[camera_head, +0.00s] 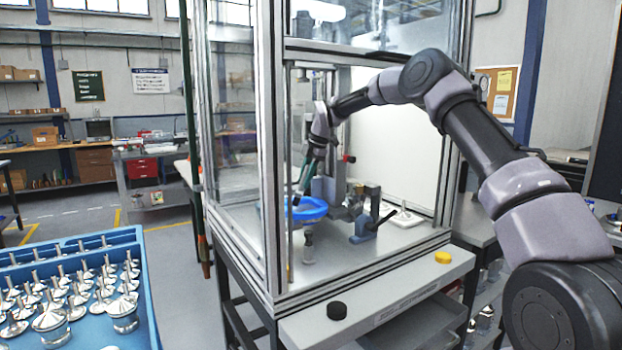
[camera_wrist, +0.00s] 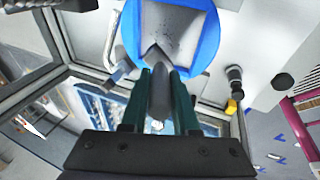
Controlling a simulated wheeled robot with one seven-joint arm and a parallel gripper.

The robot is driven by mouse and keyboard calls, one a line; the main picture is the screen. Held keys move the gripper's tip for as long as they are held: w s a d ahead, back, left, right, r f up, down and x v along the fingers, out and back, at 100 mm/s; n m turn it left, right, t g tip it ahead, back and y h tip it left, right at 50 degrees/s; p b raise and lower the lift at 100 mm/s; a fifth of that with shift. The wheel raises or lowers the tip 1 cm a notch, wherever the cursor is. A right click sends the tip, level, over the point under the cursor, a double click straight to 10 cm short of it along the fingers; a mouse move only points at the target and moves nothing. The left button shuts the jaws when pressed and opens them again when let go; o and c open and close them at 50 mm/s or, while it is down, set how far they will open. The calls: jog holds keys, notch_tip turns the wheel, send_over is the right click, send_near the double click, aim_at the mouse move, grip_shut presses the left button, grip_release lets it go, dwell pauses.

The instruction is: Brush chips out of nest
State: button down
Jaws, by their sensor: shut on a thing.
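The nest (camera_head: 308,209) is a round part with a thick blue rim, standing inside the framed enclosure. In the wrist view its blue rim (camera_wrist: 208,50) surrounds a grey inner surface with small dark chips (camera_wrist: 175,22) scattered on it. My gripper (camera_wrist: 160,76) has two green fingers shut on a grey, rounded tool (camera_wrist: 159,95), seemingly the brush. The tool's far end lies over the near edge of the nest; I cannot tell whether it touches. In the head view my gripper (camera_head: 297,190) points down at the nest's left side, and the tool is hard to make out.
A dark blue clamp-like fixture (camera_head: 365,228) stands right of the nest, and a short metal post (camera_head: 308,248) stands in front. The enclosure's frame post (camera_head: 270,150) is close on the left. A blue tray (camera_head: 140,262) of metal parts is outside.

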jog(key=shift+w+d+r, duration=0.15)
jog(key=shift+d+r, duration=0.15)
jog(key=shift+d, duration=0.55)
jog(key=shift+w+d+r, duration=0.2)
jog(key=shift+d+r, duration=0.1)
jog(key=shift+d, duration=0.55)
jog(key=shift+w+d+r, duration=0.15)
jog(key=shift+d+r, duration=0.15)
jog(key=shift+d, duration=0.55)
dwell(3.5)
